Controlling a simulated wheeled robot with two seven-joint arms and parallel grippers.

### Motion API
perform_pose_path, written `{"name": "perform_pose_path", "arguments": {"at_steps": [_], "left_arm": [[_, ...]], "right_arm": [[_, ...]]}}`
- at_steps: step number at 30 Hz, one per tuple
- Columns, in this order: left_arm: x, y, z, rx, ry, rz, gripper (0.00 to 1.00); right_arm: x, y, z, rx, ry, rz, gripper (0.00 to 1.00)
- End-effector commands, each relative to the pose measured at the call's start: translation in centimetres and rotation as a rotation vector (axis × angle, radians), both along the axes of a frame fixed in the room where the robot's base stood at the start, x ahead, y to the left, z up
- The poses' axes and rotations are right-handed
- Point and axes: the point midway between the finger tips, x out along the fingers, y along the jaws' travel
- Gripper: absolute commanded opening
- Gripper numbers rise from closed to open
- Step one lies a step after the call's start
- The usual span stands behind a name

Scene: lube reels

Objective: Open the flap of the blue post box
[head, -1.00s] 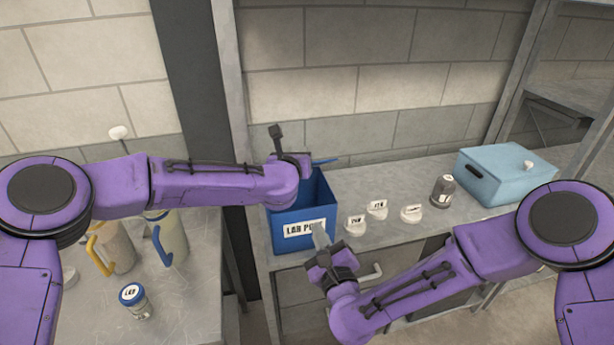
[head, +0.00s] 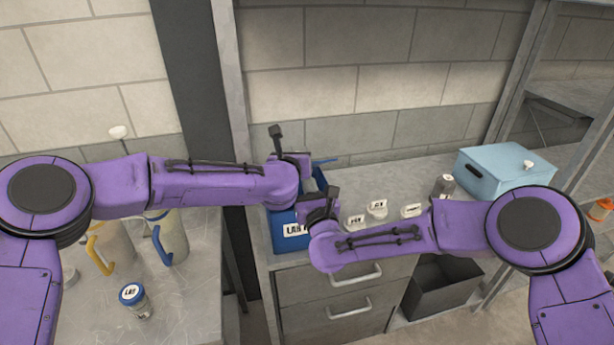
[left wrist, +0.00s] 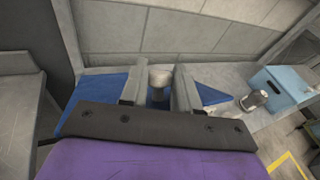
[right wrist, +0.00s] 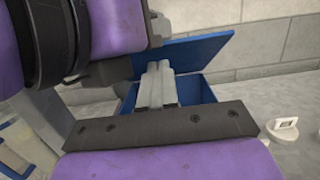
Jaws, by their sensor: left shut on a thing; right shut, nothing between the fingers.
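The blue post box (head: 286,220) stands at the left end of the shelf, its label partly hidden by my right arm. Its blue flap (right wrist: 195,50) is raised and tilted in the right wrist view, with the box open below. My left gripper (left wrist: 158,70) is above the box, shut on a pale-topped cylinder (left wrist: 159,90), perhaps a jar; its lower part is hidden. My right gripper (right wrist: 160,66) is shut and empty, its pale fingers at the box opening in front of the flap. I cannot tell whether they touch it.
Several white labelled pieces (head: 377,207) and a grey bottle (head: 443,186) stand right of the box. A light blue case (head: 505,172) is farther right. Drawers with handles (head: 355,274) are below. A blue-lidded jar (head: 135,299) and jugs (head: 170,240) stand on the left table.

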Motion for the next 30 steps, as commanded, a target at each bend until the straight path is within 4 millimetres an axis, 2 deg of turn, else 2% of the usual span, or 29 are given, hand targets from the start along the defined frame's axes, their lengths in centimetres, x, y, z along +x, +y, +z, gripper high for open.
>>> {"name": "perform_pose_path", "arguments": {"at_steps": [5,16,22,29,30], "left_arm": [[0.0,0.1,-0.2,0.0,0.004,0.002,0.0],[0.0,0.1,-0.2,0.0,0.003,0.002,0.0],[-0.1,0.0,-0.2,0.0,0.004,0.0,0.0],[-0.3,-0.2,-0.4,0.002,0.008,-0.005,0.0],[-0.3,-0.2,-0.5,0.002,0.009,-0.006,0.41]], "right_arm": [[0.9,0.3,1.2,0.0,0.001,0.0,0.0],[1.0,0.3,1.4,-0.001,0.002,0.0,0.0],[2.2,0.6,3.2,0.002,-0.002,-0.002,0.0],[2.3,0.6,3.6,0.004,-0.007,-0.003,0.0],[2.3,0.6,3.7,0.004,-0.008,-0.004,0.0]]}}
